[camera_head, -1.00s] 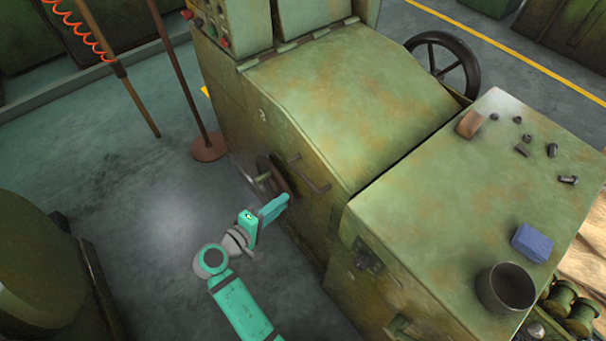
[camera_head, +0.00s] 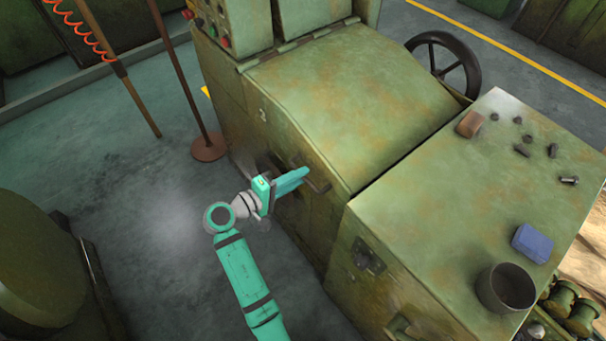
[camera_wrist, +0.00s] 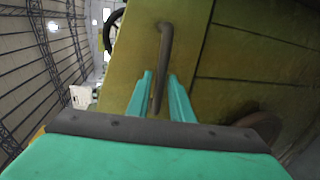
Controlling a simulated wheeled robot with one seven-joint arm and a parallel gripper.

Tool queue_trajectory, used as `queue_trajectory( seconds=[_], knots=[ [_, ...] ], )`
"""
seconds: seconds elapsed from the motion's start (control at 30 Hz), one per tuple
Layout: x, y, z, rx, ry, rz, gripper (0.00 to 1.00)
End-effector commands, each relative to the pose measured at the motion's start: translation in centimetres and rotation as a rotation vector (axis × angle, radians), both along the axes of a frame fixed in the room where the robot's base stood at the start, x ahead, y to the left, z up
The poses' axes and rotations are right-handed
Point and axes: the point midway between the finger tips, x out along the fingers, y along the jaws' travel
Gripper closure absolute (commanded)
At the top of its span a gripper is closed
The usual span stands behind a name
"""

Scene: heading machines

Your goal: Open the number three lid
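The green machine's broad sloped lid (camera_head: 350,100) is down and lies flush on its body. A small worn number (camera_head: 262,114), likely a 3, is on the machine's side. A bar handle (camera_head: 320,185) sits on the front face below the lid's lower edge. My gripper (camera_head: 304,174) is at this handle, its fingers pointing to it. In the wrist view the handle (camera_wrist: 165,55) runs between the two spread fingertips of my gripper (camera_wrist: 160,76). I see gaps beside the bar, so the fingers are not closed on it.
A flat-topped cabinet (camera_head: 420,205) adjoins on the right, bearing a blue block (camera_head: 532,243), a dark cup (camera_head: 505,289), a brown block (camera_head: 470,124) and several bolts. A stand with a round base (camera_head: 209,148) is at the left. Floor (camera_head: 150,220) left of my arm is clear.

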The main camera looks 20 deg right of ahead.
Motion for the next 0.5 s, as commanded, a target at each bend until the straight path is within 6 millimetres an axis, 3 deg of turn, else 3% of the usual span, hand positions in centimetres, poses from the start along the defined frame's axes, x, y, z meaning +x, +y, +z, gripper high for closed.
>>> queue_trajectory(
  seconds=[0.2,0.5],
  knots=[
    [0.5,-1.5,-0.4,0.001,0.0,0.0,0.8],
    [0.6,-1.7,-0.4,0.001,0.0,0.001,0.8]
  ],
)
